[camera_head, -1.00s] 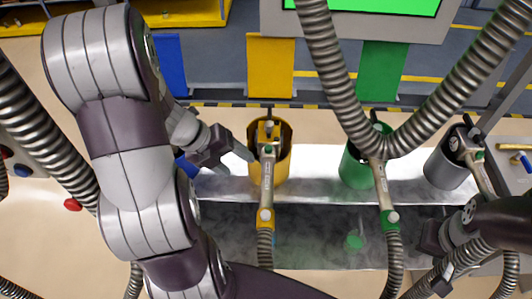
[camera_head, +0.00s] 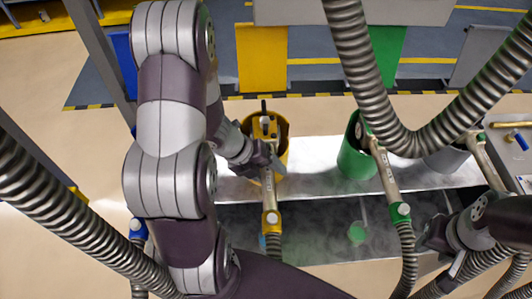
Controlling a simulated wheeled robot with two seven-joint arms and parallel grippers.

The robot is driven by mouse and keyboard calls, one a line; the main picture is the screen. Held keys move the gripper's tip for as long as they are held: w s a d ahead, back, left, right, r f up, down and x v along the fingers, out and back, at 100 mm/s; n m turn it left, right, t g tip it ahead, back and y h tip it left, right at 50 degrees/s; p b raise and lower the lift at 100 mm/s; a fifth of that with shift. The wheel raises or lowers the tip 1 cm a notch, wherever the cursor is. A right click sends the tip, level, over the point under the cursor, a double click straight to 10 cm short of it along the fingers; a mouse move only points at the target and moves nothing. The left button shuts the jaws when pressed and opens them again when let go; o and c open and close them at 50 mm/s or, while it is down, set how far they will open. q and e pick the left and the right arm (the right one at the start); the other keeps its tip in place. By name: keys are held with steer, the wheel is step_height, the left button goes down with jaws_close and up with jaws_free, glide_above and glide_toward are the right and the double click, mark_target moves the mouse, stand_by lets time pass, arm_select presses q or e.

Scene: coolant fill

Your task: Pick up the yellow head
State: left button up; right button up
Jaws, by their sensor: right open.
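The yellow head (camera_head: 270,217) is a pale metal lance with a yellow collar and a grey ribbed hose below it. Its top rests in the yellow cylindrical holder (camera_head: 283,140) at the picture's middle. My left gripper (camera_head: 274,165) is at the lance just below the holder's mouth, overlapping it in the picture. Its fingers partly hide the lance, and whether they touch or close on it cannot be told. My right gripper (camera_head: 428,236) is open and apart, at the lower right near the green head's hose.
The green head (camera_head: 392,188) stands in a green holder (camera_head: 354,163) to the right, with a grey holder (camera_head: 446,160) beyond. A blue-collared head (camera_head: 137,226) shows at the left behind my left arm. Thick ribbed hoses cross the upper right and left. A misty dark trough (camera_head: 325,229) lies below the holders.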

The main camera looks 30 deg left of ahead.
arm_select(q)
steer(key=shift+s+d+r, duration=0.1)
steer(key=c, duration=0.5)
jaws_close()
